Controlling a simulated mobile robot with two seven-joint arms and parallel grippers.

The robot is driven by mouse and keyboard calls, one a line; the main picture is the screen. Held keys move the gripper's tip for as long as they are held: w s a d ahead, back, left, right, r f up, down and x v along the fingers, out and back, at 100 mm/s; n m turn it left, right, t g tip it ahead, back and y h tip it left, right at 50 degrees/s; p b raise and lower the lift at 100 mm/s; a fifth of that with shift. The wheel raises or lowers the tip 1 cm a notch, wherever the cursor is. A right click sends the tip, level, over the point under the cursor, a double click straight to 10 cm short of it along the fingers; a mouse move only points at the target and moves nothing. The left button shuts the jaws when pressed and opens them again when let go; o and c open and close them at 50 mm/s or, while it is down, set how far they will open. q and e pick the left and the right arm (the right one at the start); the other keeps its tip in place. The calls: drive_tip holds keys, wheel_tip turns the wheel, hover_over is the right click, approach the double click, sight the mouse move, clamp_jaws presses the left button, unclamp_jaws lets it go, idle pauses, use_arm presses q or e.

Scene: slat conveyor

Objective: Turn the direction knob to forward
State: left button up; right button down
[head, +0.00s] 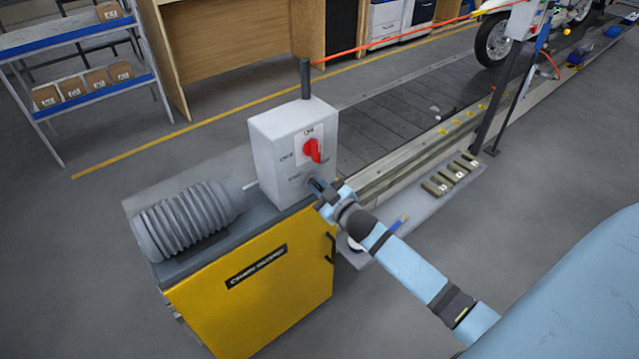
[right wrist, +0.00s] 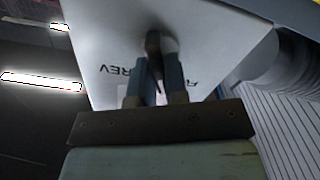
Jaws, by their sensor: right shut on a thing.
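The direction knob (right wrist: 154,44) is a small dark knob on the front face of the white control box (head: 278,157). In the right wrist view it sits between my two fingers, with an upside-down REV label on the left and a partly hidden label starting with F on the right. My right gripper (head: 316,187) is shut on the knob; it also shows in the right wrist view (right wrist: 154,60). In the head view the gripper mostly covers the knob. I cannot tell which way the knob points. My left gripper is out of view.
A red rotary switch (head: 312,150) sits just above the knob, under an ON label. The box stands on a yellow cabinet (head: 245,305) beside a grey ribbed cover (head: 187,218). The slat conveyor (head: 400,110) runs behind, and a shelf with cartons (head: 85,95) stands back left.

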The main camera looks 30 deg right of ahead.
drive_tip(key=shift+n, duration=0.9)
drive_tip(key=shift+n+p, duration=0.3)
drive_tip(key=shift+n, duration=0.4)
drive_tip(key=c, duration=1.1)
unclamp_jaws()
drive_tip(key=shift+c, duration=0.2)
drive_tip(key=s, duration=1.3)
drive_tip(key=shift+s+d, duration=0.35)
drive_tip(key=shift+d, duration=0.1)
